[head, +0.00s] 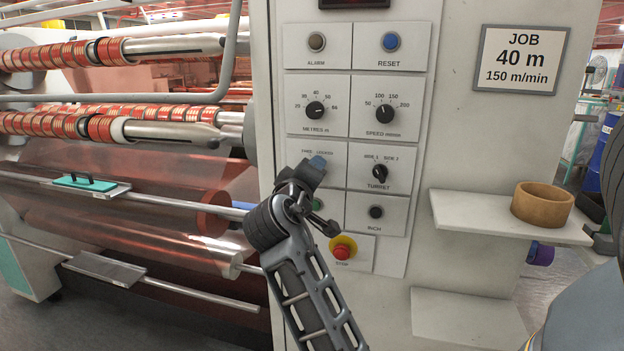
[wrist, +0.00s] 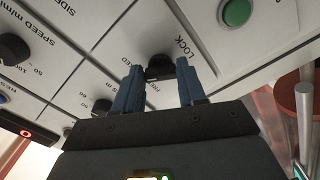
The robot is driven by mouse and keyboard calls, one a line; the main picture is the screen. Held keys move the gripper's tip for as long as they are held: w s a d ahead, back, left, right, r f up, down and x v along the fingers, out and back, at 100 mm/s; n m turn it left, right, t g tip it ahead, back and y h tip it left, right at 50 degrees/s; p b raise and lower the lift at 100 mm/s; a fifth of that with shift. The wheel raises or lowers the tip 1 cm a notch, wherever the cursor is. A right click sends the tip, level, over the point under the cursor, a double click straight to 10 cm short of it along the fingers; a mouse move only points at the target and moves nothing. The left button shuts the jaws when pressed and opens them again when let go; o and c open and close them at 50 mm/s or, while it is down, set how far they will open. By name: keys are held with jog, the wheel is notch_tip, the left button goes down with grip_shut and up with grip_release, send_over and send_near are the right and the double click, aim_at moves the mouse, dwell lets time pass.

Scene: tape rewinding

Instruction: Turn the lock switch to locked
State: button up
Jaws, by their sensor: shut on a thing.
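The lock switch is a black knob (wrist: 160,67) on a white panel plate, with LOCK and FREE lettering beside it in the wrist view. My gripper (wrist: 160,84) has its two blue fingers on either side of this knob and is shut on it. In the head view my gripper (head: 318,163) reaches up to the lock switch plate (head: 335,156), below the METRES dial. There the gripper hides the knob. I cannot tell which way the knob points.
Right of it is the TURRET knob (head: 380,172). Below are a green button (head: 317,204), the INCH button (head: 376,212) and a red stop button (head: 342,251). A shelf (head: 470,213) with a brown tape roll (head: 542,203) is at right. Film rollers are at left.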

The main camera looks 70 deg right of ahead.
dwell(0.3)
jog(key=o, duration=1.1)
jog(key=shift+c, duration=0.2)
jog(key=shift+a, duration=0.1)
jog(key=a, duration=0.7)
jog(key=shift+s+a+b, duration=0.3)
